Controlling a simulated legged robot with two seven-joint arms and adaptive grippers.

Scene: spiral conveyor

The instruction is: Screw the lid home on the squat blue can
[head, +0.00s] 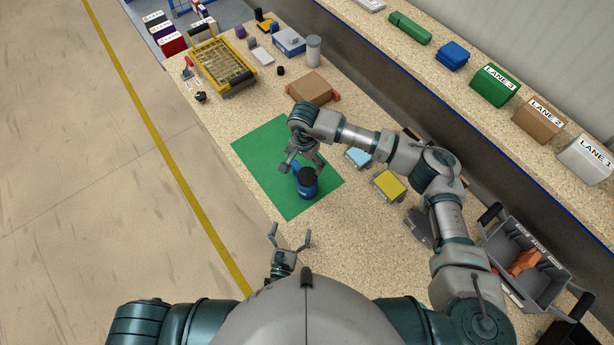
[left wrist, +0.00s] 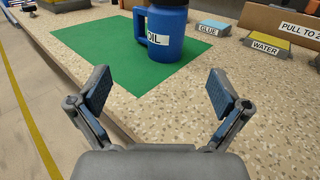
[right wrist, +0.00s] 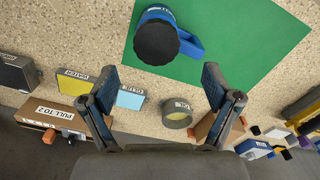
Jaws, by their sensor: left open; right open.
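The squat blue can (head: 307,188) stands upright on the green mat (head: 265,155), with a side handle. In the left wrist view the can (left wrist: 172,40) carries an OIL label. A black lid (head: 307,175) sits on its top; it also shows in the right wrist view (right wrist: 157,42). I cannot tell how tightly it is seated. My right gripper (head: 305,164) is open and empty beside the can's top; in its wrist view the lid lies beyond the fingertips. My left gripper (head: 290,236) is open and empty near the table's front edge, apart from the can.
A yellow WATER block (head: 389,186) and a light blue GLUE block (head: 358,158) lie right of the mat. A cardboard box (head: 312,88) and a yellow organizer case (head: 222,67) are farther back. A grey crate (head: 530,262) stands at right. The mat's left part is clear.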

